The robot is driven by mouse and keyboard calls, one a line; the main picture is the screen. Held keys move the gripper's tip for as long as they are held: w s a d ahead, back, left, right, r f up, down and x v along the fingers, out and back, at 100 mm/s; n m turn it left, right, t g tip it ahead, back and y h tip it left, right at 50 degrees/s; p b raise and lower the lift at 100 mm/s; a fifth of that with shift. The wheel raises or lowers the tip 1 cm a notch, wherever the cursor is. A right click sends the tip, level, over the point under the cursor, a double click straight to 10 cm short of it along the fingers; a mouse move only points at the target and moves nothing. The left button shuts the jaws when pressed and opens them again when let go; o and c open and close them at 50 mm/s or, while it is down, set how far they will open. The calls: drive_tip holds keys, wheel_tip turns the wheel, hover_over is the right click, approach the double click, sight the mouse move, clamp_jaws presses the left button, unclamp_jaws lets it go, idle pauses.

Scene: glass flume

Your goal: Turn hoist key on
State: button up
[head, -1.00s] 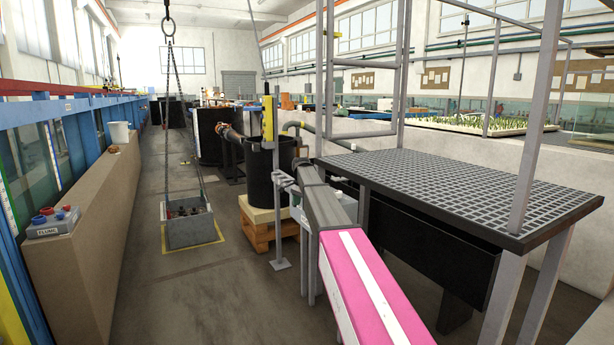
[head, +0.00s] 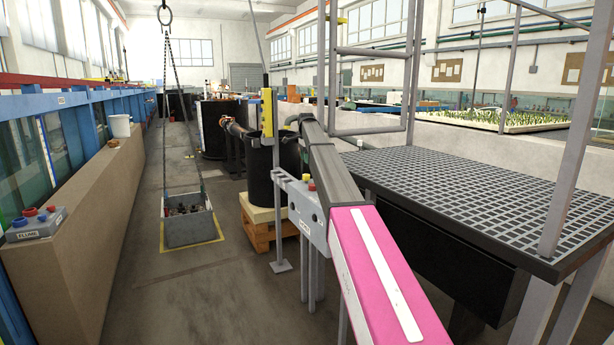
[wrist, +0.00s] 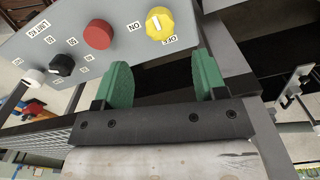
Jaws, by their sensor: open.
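The grey hoist control box stands on posts beside my arm in the head view (head: 307,226); it also fills the top of the wrist view (wrist: 120,28). Its yellow knob (wrist: 160,22), between ON and OFF labels, has a white pointer line; I cannot tell surely which label it points to. A red button (wrist: 98,34), a black knob (wrist: 62,65) and a white-ended part (wrist: 33,77) are on the same face. My gripper (wrist: 161,76) is open and empty. Its green fingers are apart, with the yellow knob beyond the gap, not between them.
A grating-topped table (head: 470,185) with upright posts is close on the right. A grey crate (head: 188,227) hangs on chains, low over a yellow floor outline. A black tank (head: 268,180) stands on a pallet. A FLUME box (head: 35,225) is on the left ledge. The aisle floor is open.

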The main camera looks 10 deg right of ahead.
sight(306, 175)
wheel_tip(306, 175, down, 9)
drive_tip(key=shift+r, duration=0.15)
drive_tip(key=c, duration=0.9)
